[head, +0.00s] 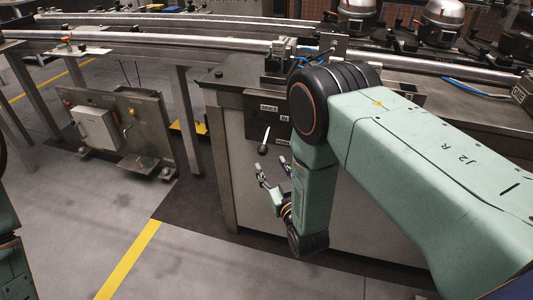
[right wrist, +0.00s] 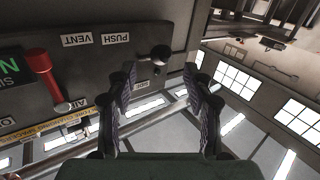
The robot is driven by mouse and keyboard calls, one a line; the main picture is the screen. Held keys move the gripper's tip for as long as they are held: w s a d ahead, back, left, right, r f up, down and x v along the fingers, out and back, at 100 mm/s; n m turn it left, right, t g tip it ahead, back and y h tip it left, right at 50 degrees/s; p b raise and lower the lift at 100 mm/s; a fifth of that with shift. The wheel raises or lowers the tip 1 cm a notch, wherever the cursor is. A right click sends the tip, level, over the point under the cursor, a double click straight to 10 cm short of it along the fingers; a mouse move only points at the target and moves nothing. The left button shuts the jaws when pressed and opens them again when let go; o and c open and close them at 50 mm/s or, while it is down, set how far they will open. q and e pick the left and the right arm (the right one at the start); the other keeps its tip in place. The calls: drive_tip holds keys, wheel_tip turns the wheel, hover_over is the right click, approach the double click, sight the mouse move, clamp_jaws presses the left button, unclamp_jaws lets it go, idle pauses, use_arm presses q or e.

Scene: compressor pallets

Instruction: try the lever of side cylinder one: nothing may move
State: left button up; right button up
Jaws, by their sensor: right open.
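A lever with a dark ball knob (head: 263,149) and a pale shaft stands out from the dark panel on the cabinet front. My right gripper (head: 272,166) is open just below the knob, apart from it. In the right wrist view the dark knob (right wrist: 161,52) shows beyond and between the open fingertips of my right gripper (right wrist: 160,82), with nothing between them. Upside-down labels reading PUSH and VENT sit beside it. A red handle (right wrist: 42,72) is on the panel further left. I cannot tell which cylinder the knob serves. My left gripper is out of view.
The cabinet (head: 240,160) carries a rail and blue hoses on top. Silver compressors (head: 440,22) stand at the back right. A stand with a grey box (head: 96,128) is at the left. The floor in front, with a yellow line (head: 130,258), is clear.

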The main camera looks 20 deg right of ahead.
sight(264, 154)
drive_tip(key=shift+w+r, duration=0.1)
drive_tip(key=shift+w, duration=0.25)
drive_tip(key=w+b, duration=0.1)
drive_tip(key=w, duration=0.2)
drive_tip(key=w+b, duration=0.1)
drive_tip(key=w, duration=0.2)
drive_tip(key=shift+w+a+f, duration=0.1)
drive_tip(key=shift+a+f, duration=0.05)
drive_tip(key=shift+f, duration=0.05)
drive_tip(key=shift+w+r+b, duration=0.15)
drive_tip(key=shift+w+b, duration=0.25)
drive_tip(key=shift+w, duration=0.15)
drive_tip(key=shift+c, duration=0.5)
clamp_jaws()
